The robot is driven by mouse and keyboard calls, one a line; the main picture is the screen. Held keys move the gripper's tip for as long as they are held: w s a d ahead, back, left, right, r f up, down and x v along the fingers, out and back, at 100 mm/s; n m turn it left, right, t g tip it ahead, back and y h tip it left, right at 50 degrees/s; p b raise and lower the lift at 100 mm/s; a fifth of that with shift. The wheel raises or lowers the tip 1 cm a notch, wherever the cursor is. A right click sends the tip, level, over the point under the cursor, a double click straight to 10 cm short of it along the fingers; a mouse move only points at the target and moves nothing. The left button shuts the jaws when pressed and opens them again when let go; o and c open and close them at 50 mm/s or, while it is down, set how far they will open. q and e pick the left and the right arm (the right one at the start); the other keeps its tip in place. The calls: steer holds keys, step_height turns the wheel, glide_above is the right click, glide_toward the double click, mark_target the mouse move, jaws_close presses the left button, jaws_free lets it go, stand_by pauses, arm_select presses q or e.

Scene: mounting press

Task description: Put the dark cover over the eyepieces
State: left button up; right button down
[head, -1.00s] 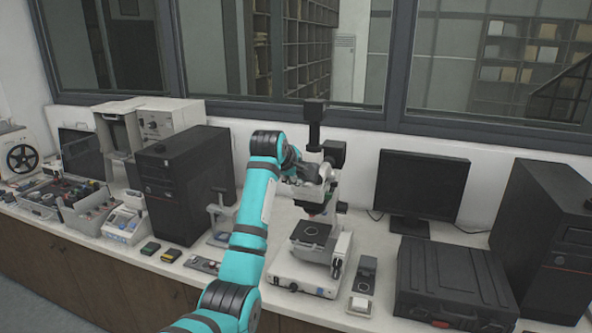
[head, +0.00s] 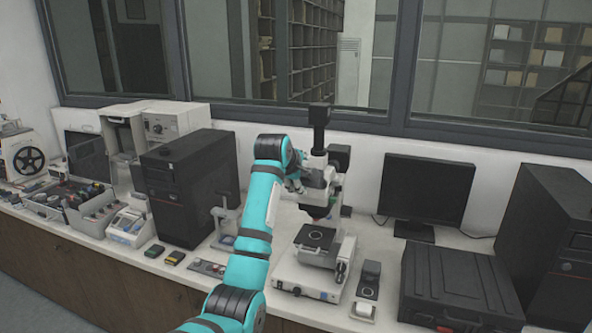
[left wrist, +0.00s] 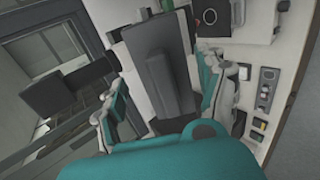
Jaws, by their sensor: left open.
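The microscope (head: 318,161) stands at the middle of the bench, with a dark block on top. My left gripper (head: 303,184) is at the left side of its head, where the eyepieces are hidden. In the left wrist view my left gripper (left wrist: 164,75) is open, one finger on each side of a dark grey shape (left wrist: 150,38) with a raised ridge. This looks like the dark cover, but I cannot tell how it sits on the eyepieces. I cannot tell whether the fingers touch it. My right gripper is out of view.
A black computer tower (head: 190,185) stands left of my arm. A monitor (head: 427,193), a black case (head: 458,290) and another tower (head: 548,235) stand at the right. Small items lie along the bench's front edge. The window wall is behind.

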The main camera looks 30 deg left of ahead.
arm_select(q)
steer(key=v, duration=1.1)
steer(key=shift+s+d, duration=0.1)
